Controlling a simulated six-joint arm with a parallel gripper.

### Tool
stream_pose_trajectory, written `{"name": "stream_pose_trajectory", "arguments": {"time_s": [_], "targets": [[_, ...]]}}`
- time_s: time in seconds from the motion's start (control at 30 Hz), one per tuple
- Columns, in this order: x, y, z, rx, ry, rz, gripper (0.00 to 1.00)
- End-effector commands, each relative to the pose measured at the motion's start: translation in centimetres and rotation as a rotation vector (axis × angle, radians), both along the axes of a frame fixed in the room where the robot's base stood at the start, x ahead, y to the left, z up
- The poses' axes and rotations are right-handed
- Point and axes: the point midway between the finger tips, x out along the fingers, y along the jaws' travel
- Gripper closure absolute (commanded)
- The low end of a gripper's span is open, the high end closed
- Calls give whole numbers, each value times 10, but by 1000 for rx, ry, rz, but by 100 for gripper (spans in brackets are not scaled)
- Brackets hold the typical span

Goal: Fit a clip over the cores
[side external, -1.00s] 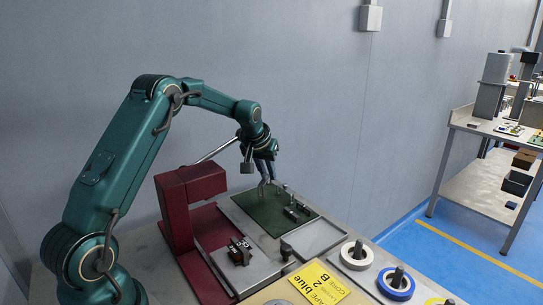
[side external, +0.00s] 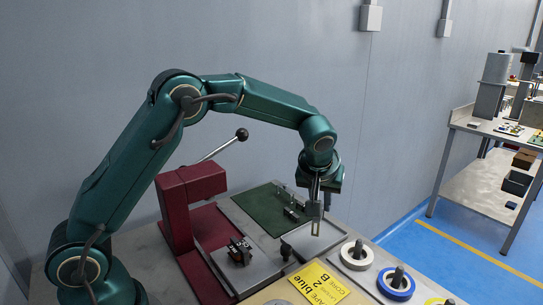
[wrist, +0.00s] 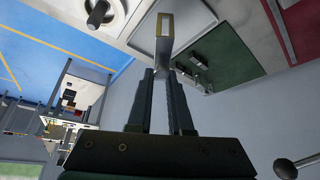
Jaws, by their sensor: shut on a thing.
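My gripper (side external: 316,205) points down above the pale grey plate (side external: 307,243), right of the green mat (side external: 262,212). It is shut on a small metal piece (side external: 316,228) that looks like a clip. In the wrist view the held clip (wrist: 165,25) shows between the fingertips, with a yellowish squared end. The wound part with dark cores (side external: 240,250) sits on a grey block at the red press, away from my gripper. Small dark and silver pieces (side external: 291,213) lie on the green mat; some look like more clips. Their exact shapes are too small to tell.
The red press (side external: 188,205) with its long lever (side external: 240,135) stands left of the mat. A yellow card (side external: 318,284) lies in front. White tape (side external: 356,256) and blue tape (side external: 396,283) sit on pegs at the right front. A wall rises behind.

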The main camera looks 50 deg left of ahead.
Motion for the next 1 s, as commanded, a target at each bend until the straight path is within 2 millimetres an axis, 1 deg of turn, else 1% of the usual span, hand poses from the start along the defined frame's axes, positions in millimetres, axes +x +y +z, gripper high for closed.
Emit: {"name": "stream_pose_trajectory", "arguments": {"time_s": [0.1,0.37,0.47,0.53,0.57,0.67,0.8,0.9,1.0], "targets": [[0,-3,0,0,1,1,100],[0,-3,0,0,1,3,100],[-5,0,2,0,1,28,100],[-14,4,5,-1,1,79,100],[-19,7,7,0,3,112,100],[-45,20,16,-1,5,262,100],[-94,41,30,-5,9,537,100],[-127,53,38,-9,12,714,100],[-152,60,44,-13,14,848,100]]}}
